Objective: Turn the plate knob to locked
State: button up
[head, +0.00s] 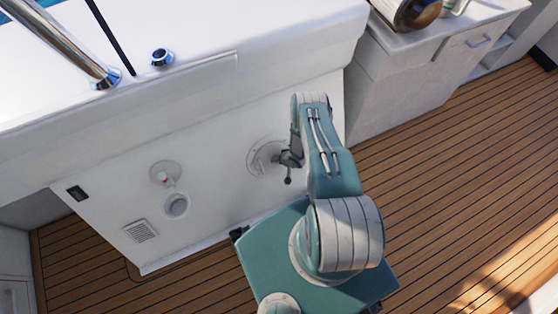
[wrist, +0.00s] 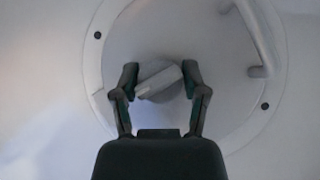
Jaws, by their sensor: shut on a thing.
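The round white plate (head: 258,160) is set in the white panel; in the head view my gripper (head: 289,168) covers much of it. In the wrist view the plate (wrist: 225,105) fills the middle, with a dark screw on each side of its rim. The plate knob (wrist: 160,80) is pale and round with a raised bar. The bar lies slanted, its right end higher. My gripper (wrist: 159,82) is shut on the knob, one finger on its left and one on its right. No lock marking is legible.
A curved pale handle (wrist: 258,45) rises at the plate's right. Left on the panel are a round fitting (head: 174,205), a vent grille (head: 141,231) and a black switch (head: 76,193). A white cabinet (head: 390,90) stands to the right. The wooden deck (head: 450,180) is clear.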

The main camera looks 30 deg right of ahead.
jog(key=shift+w, duration=0.1)
jog(key=n+h, duration=0.2)
jog(key=h, duration=0.1)
jog(key=shift+n, duration=0.4)
jog(key=n+h, duration=0.3)
jog(key=shift+a, duration=0.1)
jog(key=n+t+h, duration=0.1)
jog(key=n+h, duration=0.1)
jog(key=n, duration=0.1)
jog(key=shift+h, duration=0.4)
jog(key=shift+f+n+t+h, duration=0.1)
jog(key=shift+n+t+h, duration=0.8)
jog(key=shift+n, duration=0.4)
jog(key=o, duration=1.1)
jog(key=shift+a, duration=0.1)
